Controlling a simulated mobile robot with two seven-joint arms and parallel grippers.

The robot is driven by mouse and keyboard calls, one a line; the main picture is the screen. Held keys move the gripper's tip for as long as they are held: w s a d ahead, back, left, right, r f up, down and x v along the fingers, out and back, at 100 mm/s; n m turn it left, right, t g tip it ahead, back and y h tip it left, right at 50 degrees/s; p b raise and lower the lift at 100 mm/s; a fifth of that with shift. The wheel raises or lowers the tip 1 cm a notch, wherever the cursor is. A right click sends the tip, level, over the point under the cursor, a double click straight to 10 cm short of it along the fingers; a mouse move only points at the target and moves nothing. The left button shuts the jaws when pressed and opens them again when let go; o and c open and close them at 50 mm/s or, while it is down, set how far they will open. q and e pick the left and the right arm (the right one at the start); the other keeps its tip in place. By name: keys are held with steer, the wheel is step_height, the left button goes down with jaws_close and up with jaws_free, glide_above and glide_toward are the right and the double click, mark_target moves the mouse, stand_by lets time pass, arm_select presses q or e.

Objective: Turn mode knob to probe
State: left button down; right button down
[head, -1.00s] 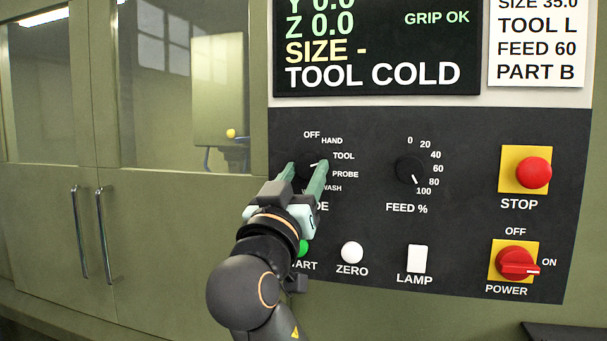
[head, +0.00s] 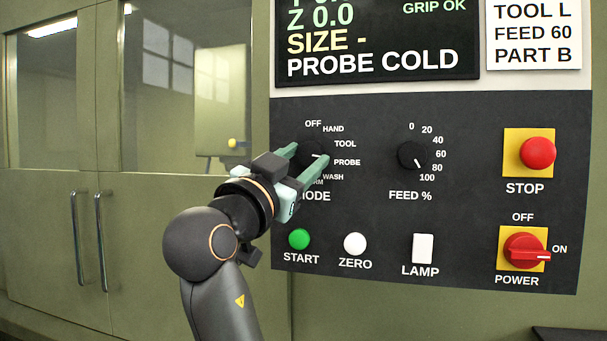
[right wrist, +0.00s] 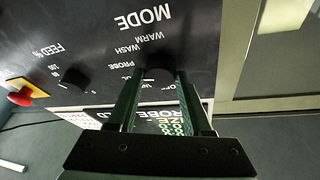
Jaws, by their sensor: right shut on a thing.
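The black mode knob (head: 313,157) is on the dark control panel, ringed by the labels OFF, HAND, TOOL, PROBE, WASH and WARM. The screen (head: 385,62) above reads PROBE COLD. My right gripper (head: 306,157) has its green fingers on either side of the knob and is shut on it, hiding part of it. In the right wrist view the knob (right wrist: 157,80) sits between the fingertips, with the panel upside down. My left gripper is not in view.
To the right are the FEED % knob (head: 412,155), the red STOP button (head: 538,153) and the red POWER switch (head: 525,251). Below are the green START button (head: 299,239), the white ZERO button (head: 355,243) and the LAMP switch (head: 423,248). Cabinet doors with handles (head: 101,240) stand left.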

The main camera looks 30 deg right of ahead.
steer(key=shift+m+g, duration=0.4)
steer(key=shift+m, duration=0.3)
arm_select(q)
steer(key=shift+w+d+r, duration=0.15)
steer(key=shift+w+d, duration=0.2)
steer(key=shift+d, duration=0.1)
arm_select(e)
steer(key=shift+m, duration=0.5)
steer(key=c, duration=0.8)
jaws_free()
steer(key=o, duration=0.5)
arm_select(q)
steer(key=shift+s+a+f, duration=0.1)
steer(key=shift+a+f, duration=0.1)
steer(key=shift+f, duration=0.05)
arm_select(e)
steer(key=shift+a, duration=0.1)
